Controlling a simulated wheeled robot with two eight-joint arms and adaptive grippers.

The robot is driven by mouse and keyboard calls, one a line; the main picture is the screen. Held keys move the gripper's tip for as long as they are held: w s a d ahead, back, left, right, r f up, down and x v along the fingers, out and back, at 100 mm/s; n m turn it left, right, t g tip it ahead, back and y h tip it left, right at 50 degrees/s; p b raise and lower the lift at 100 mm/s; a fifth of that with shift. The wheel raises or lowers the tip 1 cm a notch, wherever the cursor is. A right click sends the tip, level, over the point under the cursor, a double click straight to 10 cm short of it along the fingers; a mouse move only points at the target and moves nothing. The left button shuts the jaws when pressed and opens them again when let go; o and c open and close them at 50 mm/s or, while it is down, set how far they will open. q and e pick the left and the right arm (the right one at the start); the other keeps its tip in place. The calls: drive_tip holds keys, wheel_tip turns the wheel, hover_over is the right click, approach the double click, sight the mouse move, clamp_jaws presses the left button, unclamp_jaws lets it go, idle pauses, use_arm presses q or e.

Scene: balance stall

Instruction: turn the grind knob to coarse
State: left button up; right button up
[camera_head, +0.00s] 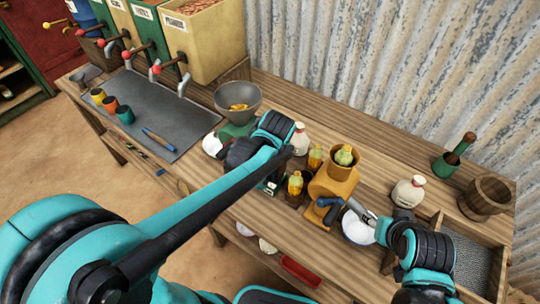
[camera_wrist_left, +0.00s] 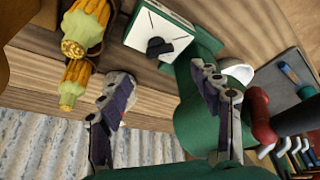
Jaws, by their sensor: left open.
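In the left wrist view a black knob (camera_wrist_left: 159,47) sits on a white square plate (camera_wrist_left: 157,28) on a green machine (camera_wrist_left: 195,110). My left gripper (camera_wrist_left: 166,88) is open, its fingers spread and empty, apart from the knob in the picture. In the head view the green machine (camera_head: 236,130) is partly hidden by my left arm, and the left fingertips are hidden too. An orange machine (camera_head: 335,186) stands to its right, with a blue handle (camera_head: 329,208). My right gripper (camera_head: 366,214) is beside that machine and the white bowl; its jaw state is unclear.
A white bowl (camera_head: 358,229) is near the right gripper. A grey bowl (camera_head: 238,100) stands behind my left arm. A white sack (camera_head: 409,190) and a wooden bucket (camera_head: 486,197) are at right. The grey tray (camera_head: 160,105) has bare space.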

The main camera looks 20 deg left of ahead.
use_arm(q)
drive_tip(key=shift+v, duration=1.75)
